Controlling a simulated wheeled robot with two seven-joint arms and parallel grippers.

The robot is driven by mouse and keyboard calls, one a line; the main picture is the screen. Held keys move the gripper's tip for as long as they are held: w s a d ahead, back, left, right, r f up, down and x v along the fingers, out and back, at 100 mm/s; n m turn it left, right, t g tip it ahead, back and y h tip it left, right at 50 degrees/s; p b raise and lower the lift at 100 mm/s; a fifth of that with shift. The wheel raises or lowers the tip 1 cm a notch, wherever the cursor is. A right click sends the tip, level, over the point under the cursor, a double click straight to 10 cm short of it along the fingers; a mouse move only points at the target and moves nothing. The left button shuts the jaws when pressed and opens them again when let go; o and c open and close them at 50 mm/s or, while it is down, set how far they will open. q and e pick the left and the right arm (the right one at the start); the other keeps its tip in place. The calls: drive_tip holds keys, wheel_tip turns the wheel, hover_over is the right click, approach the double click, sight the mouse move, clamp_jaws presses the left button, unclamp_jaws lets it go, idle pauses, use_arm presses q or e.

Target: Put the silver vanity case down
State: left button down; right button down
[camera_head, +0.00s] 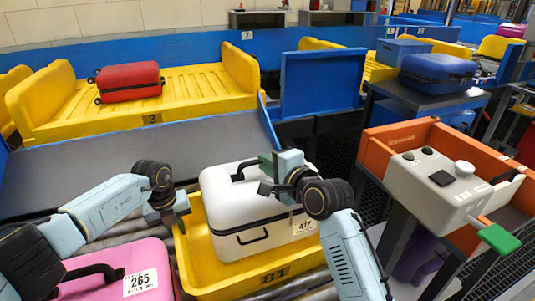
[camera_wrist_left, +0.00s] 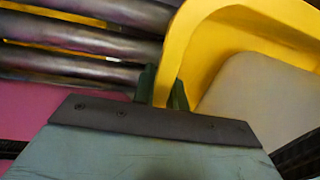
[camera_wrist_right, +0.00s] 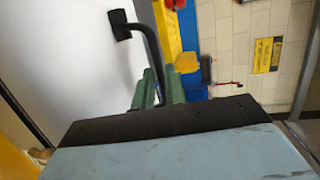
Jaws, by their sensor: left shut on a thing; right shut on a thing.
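The silver vanity case (camera_head: 240,200), pale with a black handle and a tag reading 417, is inside or just over a yellow tray (camera_head: 205,281). I cannot tell whether its underside touches the tray floor. My right gripper (camera_head: 266,174) is shut on the case's black handle; the right wrist view shows the handle (camera_wrist_right: 153,45) running between the fingers (camera_wrist_right: 159,88). My left gripper (camera_head: 178,214) is shut on the tray's left rim, and the left wrist view shows the yellow rim (camera_wrist_left: 185,50) between its fingers (camera_wrist_left: 163,88).
A pink case (camera_head: 105,275) tagged 265 lies at the front left, beside the tray. A red case (camera_head: 129,82) rests in a yellow tray (camera_head: 205,85) marked 3 behind. A control box (camera_head: 450,185) and orange bin (camera_head: 400,137) stand at right. A blue case (camera_head: 437,68) lies on a dark stand.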

sight(259, 171)
drive_tip(key=shift+f, duration=1.55)
drive_tip(key=c, duration=1.8)
unclamp_jaws()
drive_tip(key=shift+f, duration=0.4)
drive_tip(key=shift+c, duration=0.2)
drive_tip(key=o, duration=0.4)
drive_tip(key=shift+r, duration=0.2)
drive_tip(key=v, duration=1.2)
drive_tip(key=shift+f, duration=0.1)
